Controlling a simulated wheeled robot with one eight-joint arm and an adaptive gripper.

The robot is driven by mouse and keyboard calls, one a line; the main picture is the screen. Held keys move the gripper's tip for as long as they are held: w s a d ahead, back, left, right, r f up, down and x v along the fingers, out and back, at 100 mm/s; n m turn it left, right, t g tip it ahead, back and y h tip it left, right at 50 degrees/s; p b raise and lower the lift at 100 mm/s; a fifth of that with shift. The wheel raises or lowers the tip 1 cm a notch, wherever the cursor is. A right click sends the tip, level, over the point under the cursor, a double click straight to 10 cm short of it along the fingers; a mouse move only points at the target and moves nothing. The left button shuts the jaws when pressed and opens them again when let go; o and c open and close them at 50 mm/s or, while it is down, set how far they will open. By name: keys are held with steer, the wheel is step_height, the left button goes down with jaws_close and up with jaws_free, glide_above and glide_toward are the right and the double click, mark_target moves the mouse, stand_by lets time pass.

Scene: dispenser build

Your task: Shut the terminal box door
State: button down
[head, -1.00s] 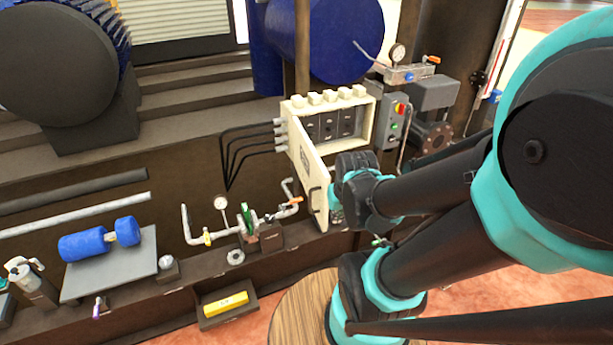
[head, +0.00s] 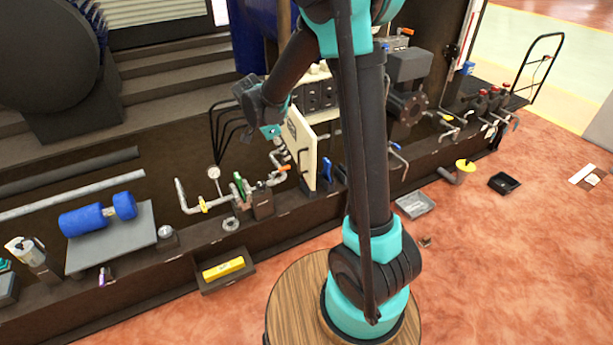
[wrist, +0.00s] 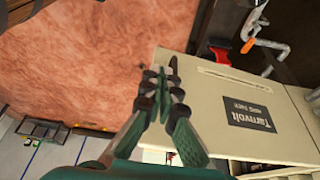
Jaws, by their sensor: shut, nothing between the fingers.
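The cream terminal box (head: 328,118) is mostly hidden behind my arm in the head view. Its door (head: 301,150) stands open, swung out toward the front, with a dark handle near its free edge. In the wrist view the door (wrist: 215,95) shows its outer face with a dark "Tarnvolt" label. My gripper (head: 272,132) is to the left of the door, on its labelled outer side. In the wrist view its fingers (wrist: 160,75) are together and empty, overlapping the door's edge in the picture. I cannot tell whether they touch it.
Pipework with a gauge (head: 214,173) and a green-handled valve (head: 239,185) stands left of the door, below my gripper. Black cables enter the box's left side. A blue lever (head: 326,168) is just right of the door. Red floor is open in front.

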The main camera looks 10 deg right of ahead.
steer(key=w+d+f, duration=0.1)
steer(key=d+f, duration=0.6)
steer(key=f, duration=0.2)
steer(key=shift+w+f+m, duration=0.25)
steer(key=shift+m, duration=0.05)
stand_by(0.3)
